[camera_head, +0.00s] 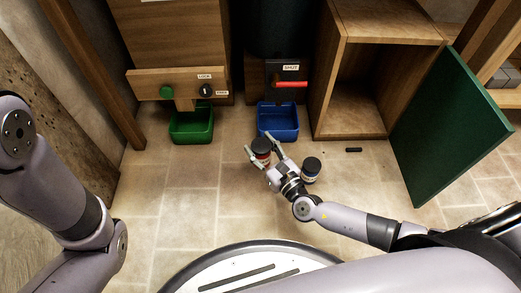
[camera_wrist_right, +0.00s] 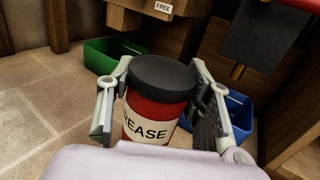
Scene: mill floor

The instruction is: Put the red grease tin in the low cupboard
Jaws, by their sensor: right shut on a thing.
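The red grease tin (camera_head: 262,157) has a black lid and a white label reading "EASE" in the right wrist view (camera_wrist_right: 150,112). My right gripper (camera_head: 260,144) is shut on it, one finger on each side, with the tin upright. Whether the tin touches the floor I cannot tell. The low cupboard (camera_head: 325,85) is a wooden box at the back right, to the right of the tin. Its green door (camera_head: 450,128) stands wide open to the right, and the part of its inside that shows is empty. My left arm shows at the left, but its gripper is out of view.
A second dark-lidded tin (camera_head: 311,170) stands right beside my right gripper. A blue bin (camera_head: 278,121) and a green bin (camera_head: 191,125) stand behind. The tiled floor at left centre is clear.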

